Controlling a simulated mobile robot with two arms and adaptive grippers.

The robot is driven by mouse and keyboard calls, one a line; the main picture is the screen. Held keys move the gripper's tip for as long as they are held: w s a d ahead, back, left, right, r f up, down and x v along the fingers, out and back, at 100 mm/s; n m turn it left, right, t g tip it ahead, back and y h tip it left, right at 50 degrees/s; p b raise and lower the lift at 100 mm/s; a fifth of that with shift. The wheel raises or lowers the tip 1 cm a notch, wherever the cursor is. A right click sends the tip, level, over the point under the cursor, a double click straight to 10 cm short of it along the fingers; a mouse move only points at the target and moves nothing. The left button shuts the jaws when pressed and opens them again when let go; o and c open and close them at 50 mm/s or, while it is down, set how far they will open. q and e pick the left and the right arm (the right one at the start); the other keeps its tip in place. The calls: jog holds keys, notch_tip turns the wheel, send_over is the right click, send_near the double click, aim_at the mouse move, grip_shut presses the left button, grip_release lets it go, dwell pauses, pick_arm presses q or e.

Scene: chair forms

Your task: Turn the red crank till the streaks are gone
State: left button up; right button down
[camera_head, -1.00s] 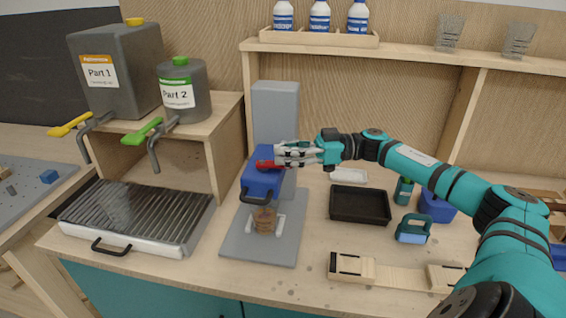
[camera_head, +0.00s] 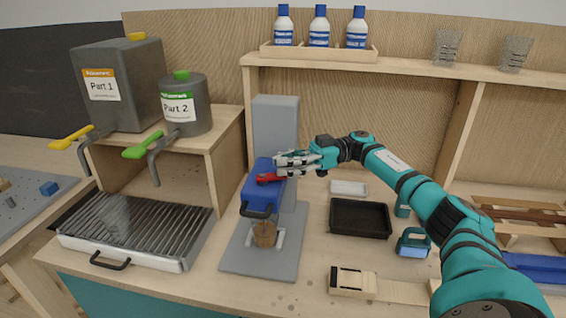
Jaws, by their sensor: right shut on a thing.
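The red crank (camera_head: 268,178) is on the top of the blue mixer head (camera_head: 262,190), which is joined to a grey column (camera_head: 276,125) on a grey base plate (camera_head: 238,252). My right gripper (camera_head: 284,170) reaches in from the right and is shut on the red crank. A cup with brown contents (camera_head: 264,234) stands under the mixer head, between pale holders on the base. Streaks in the cup are too small to tell. My left gripper does not show.
A black tray (camera_head: 360,217), a white dish (camera_head: 349,188) and a teal-handled tool (camera_head: 412,243) lie right of the mixer. A ribbed grate (camera_head: 135,228) and two grey containers, Part 1 (camera_head: 120,85) and Part 2 (camera_head: 186,107), are at left. A wooden fixture (camera_head: 355,282) lies in front.

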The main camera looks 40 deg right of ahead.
jog(key=shift+d, duration=0.1)
jog(key=c, duration=1.1)
grip_release()
jog(key=shift+s+d, duration=0.15)
jog(key=shift+d, duration=0.05)
jog(key=shift+c, duration=0.2)
jog(key=shift+o, duration=0.4)
jog(key=shift+a, duration=0.15)
jog(key=v, duration=1.2)
